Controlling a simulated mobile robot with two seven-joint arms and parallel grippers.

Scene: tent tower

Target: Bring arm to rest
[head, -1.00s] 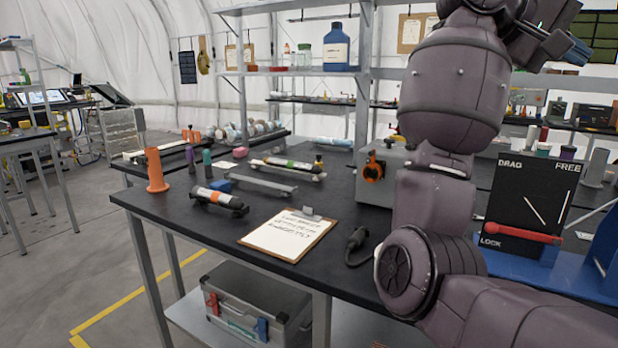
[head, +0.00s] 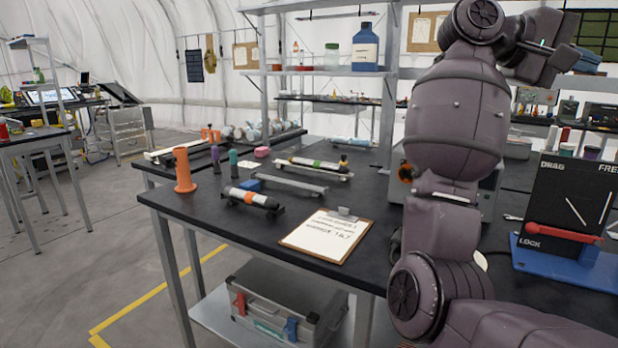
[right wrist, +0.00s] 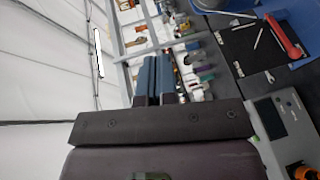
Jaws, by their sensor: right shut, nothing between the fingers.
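My right arm rises large across the right of the head view, folded upward with its wrist at the upper right. My right gripper (head: 588,60) is partly hidden there, behind the wrist and at the shelf. In the right wrist view, its two blue fingers (right wrist: 155,62) lie side by side, shut with nothing between them, clear of the bench. My left arm and gripper are not in view.
The black workbench (head: 210,208) holds a clipboard (head: 328,237), an orange cylinder (head: 184,170) and the drag/lock board (head: 572,205). My right arm hides part of a grey box (head: 488,195). A shelf rack (head: 310,76) stands behind. A metal case (head: 285,305) sits underneath.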

